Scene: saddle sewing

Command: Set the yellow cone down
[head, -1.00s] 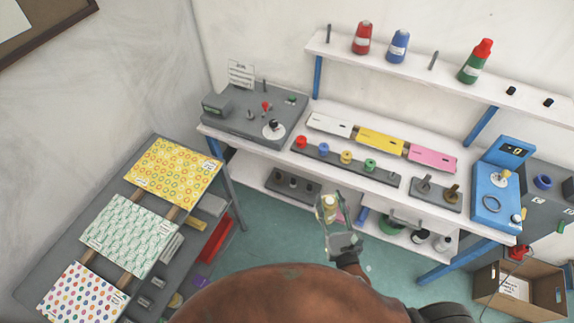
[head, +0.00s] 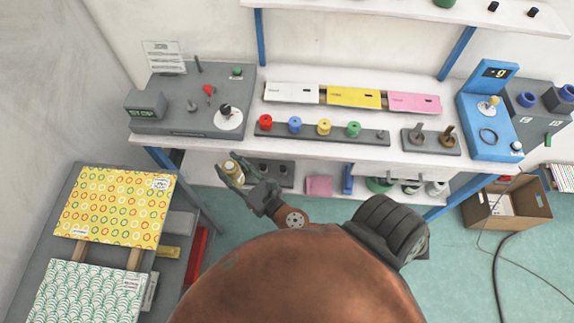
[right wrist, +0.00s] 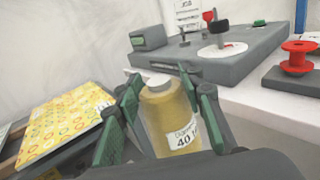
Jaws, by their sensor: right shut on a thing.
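The yellow cone (head: 237,168) is a thread cone with a grey top and a white label reading 40 in the right wrist view (right wrist: 168,112). My right gripper (head: 231,174) is shut on it, with green-padded fingers on either side of the cone in the right wrist view (right wrist: 157,115). In the head view the cone appears in front of the white workbench (head: 330,153), below its front edge in the picture; its exact height is unclear. The cone looks roughly upright in the right wrist view. My left gripper is not in view.
A grey machine panel (head: 170,113) stands on the bench's left end. A rack (head: 340,136) holds red, blue, yellow and green spools. White, yellow and pink plates lie behind it. A blue scale (head: 487,120) is at right. A patterned-fabric table (head: 75,185) stands at left.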

